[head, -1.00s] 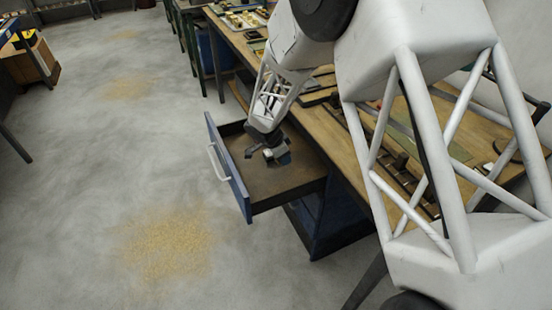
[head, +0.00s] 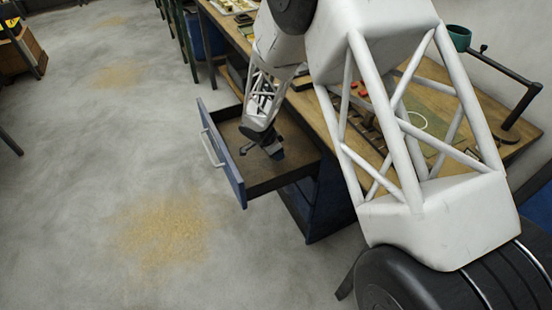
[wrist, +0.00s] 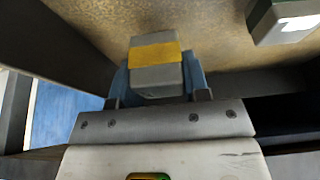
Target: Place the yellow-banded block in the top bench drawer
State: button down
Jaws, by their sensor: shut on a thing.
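My gripper (head: 268,150) is inside the open top bench drawer (head: 290,180), between its blue front and the bench. In the wrist view, my gripper (wrist: 157,88) is shut on a grey block with a yellow band (wrist: 155,52), the yellow-banded block. It is held between the two bluish fingers, against the brown drawer floor (wrist: 215,25). I cannot tell whether the block touches that floor. In the head view my gripper mostly hides the block.
Another grey block with green and white parts (wrist: 285,22) shows at the upper right of the wrist view. The blue drawer front (head: 221,155) has a pale handle (head: 211,149). The wooden bench (head: 325,130) stands right of the drawer and carries several items.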

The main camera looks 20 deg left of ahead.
jog(key=shift+f, duration=0.15)
jog(key=shift+f, duration=1.75)
jog(key=shift+f, duration=0.15)
jog(key=c, duration=0.6)
grip_release()
jog(key=v, duration=1.2)
